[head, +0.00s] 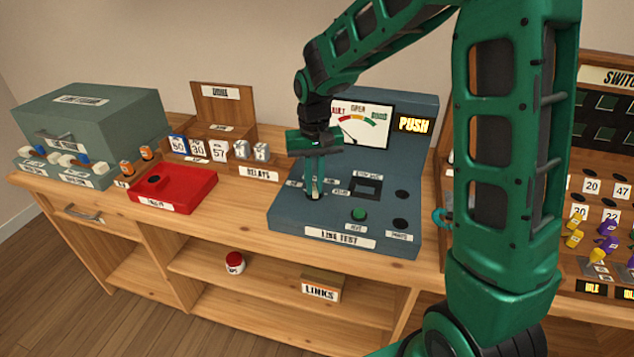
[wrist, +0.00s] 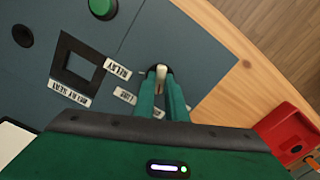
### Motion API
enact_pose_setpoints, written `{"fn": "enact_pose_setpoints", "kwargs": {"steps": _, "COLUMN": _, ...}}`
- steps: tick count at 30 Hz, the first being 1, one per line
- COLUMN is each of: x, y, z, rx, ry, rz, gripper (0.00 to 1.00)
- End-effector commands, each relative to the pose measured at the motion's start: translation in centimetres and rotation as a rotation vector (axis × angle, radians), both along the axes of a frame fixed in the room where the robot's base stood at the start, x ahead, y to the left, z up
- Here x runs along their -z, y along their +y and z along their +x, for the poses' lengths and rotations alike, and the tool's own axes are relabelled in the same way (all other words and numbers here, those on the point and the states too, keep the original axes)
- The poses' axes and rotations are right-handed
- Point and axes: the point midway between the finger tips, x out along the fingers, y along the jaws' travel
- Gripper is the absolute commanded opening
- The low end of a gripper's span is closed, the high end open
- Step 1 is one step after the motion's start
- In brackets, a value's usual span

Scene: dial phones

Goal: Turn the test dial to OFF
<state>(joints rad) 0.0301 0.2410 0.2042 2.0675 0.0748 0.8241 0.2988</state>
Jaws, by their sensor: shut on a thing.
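The test dial (wrist: 161,72) is a small pale knob on the blue-grey line test unit (head: 290,222). In the wrist view it sits between the two green fingertips of my gripper (wrist: 163,82), which is shut on it. In the head view my gripper (head: 314,190) points down onto the left part of the unit's top, and the fingers mostly hide the dial. Small white labels lie around the dial; one in the wrist view reads RELAY (wrist: 118,70). The label OFF cannot be made out.
A red tray (head: 190,190) stands to the left. A switch rack (head: 607,140) stands at the right.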

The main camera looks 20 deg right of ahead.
Motion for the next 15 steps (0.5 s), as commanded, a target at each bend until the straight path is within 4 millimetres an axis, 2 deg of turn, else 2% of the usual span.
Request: {"fn": "enact_pose_setpoints", "kwargs": {"steps": 15, "x": -0.03, "y": -0.12, "z": 0.01, "rx": -0.384, "ry": 0.001, "rz": -0.001, "gripper": 0.0}}
